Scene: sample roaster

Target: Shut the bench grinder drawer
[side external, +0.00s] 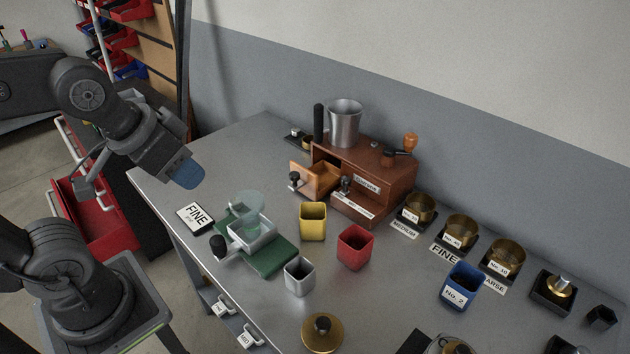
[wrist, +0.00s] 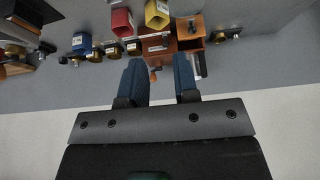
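The bench grinder (side external: 375,178) is a reddish-brown wooden box on the metal bench, with a metal hopper cup on top. Its drawer (side external: 318,178), with a lighter wood front and a black knob (side external: 294,180), sticks out on the left side. A second dark knob shows on the grinder's front, to the right of the drawer. My gripper (side external: 187,174) is in the air left of the bench's back left part, well apart from the drawer. In the wrist view my gripper (wrist: 160,82) has its two blue fingers apart with nothing between them. The grinder (wrist: 187,27) shows beyond the fingers there.
A yellow cup (side external: 313,222), a red cup (side external: 355,248) and a grey cup (side external: 299,276) stand before the grinder. A green base (side external: 270,256) bears a glass-topped device. Brass-coloured sieves (side external: 461,231) line the right. The bench left of the drawer is mostly clear.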

